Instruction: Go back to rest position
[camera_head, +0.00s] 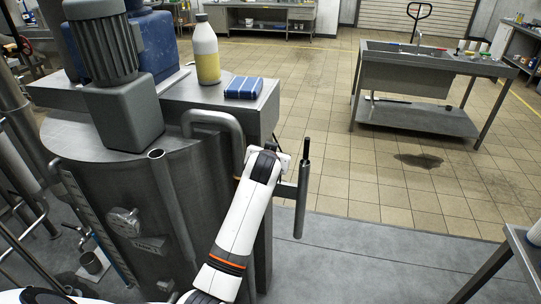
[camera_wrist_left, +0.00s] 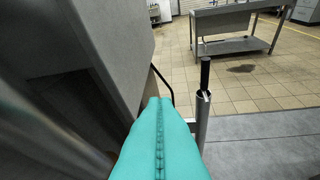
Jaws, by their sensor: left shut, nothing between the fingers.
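My left arm (camera_head: 240,225), white with an orange ring, reaches up from the bottom of the head view in front of the steel mixer (camera_head: 180,215). Its gripper fingers are hidden in that view. In the left wrist view my left gripper (camera_wrist_left: 158,101) shows as two teal fingers pressed together along a seam, with nothing between them. A grey wall (camera_wrist_left: 90,50) stands close on the left of the fingers. An upright metal tube (camera_head: 302,200) with a black tip stands just right of the arm's end; it also shows right of the fingers in the left wrist view (camera_wrist_left: 202,122). My right gripper is not seen.
A yellow-and-white bottle (camera_head: 206,52) and a blue-and-white pack (camera_head: 244,87) stand on the mixer's top, beside a grey motor (camera_head: 103,45). A bent pipe (camera_head: 236,135) runs near my arm. A sink table (camera_head: 412,75) stands at the back right. The tiled floor between is open.

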